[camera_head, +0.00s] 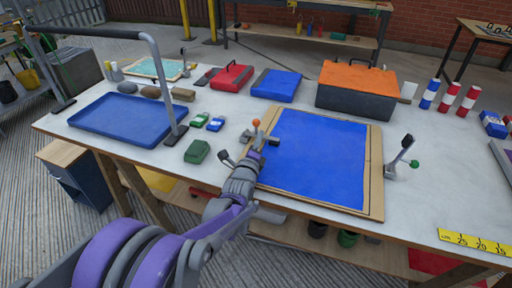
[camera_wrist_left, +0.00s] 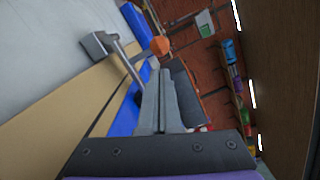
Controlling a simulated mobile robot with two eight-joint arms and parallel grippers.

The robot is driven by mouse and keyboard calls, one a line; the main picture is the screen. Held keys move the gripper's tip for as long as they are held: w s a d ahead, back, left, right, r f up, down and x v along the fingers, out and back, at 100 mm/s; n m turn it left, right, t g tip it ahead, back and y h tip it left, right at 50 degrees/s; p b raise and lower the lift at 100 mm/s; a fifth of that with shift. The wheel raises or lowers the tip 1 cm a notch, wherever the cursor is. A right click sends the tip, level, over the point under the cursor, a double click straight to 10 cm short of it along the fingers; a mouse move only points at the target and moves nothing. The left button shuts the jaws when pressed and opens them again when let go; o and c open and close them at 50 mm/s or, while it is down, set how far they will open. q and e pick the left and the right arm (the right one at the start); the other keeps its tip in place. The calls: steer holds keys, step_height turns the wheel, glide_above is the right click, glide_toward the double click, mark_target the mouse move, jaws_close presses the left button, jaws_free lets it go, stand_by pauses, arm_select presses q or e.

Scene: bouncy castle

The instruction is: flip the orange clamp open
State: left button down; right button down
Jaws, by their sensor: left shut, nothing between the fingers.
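The orange clamp has an orange ball knob (camera_head: 256,122) and sits at the left edge of the framed blue sheet (camera_head: 318,155). My left gripper (camera_head: 259,143) is at this clamp and hides part of it. My right gripper is not in view.
A second clamp with a green knob (camera_head: 414,164) stands at the sheet's right edge. An orange-topped box (camera_head: 356,92) stands behind. A grey arch (camera_head: 165,85) rises beside the blue tray (camera_head: 100,128).

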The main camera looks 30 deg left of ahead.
arm_select(q)
steer(key=shift+x, duration=1.35)
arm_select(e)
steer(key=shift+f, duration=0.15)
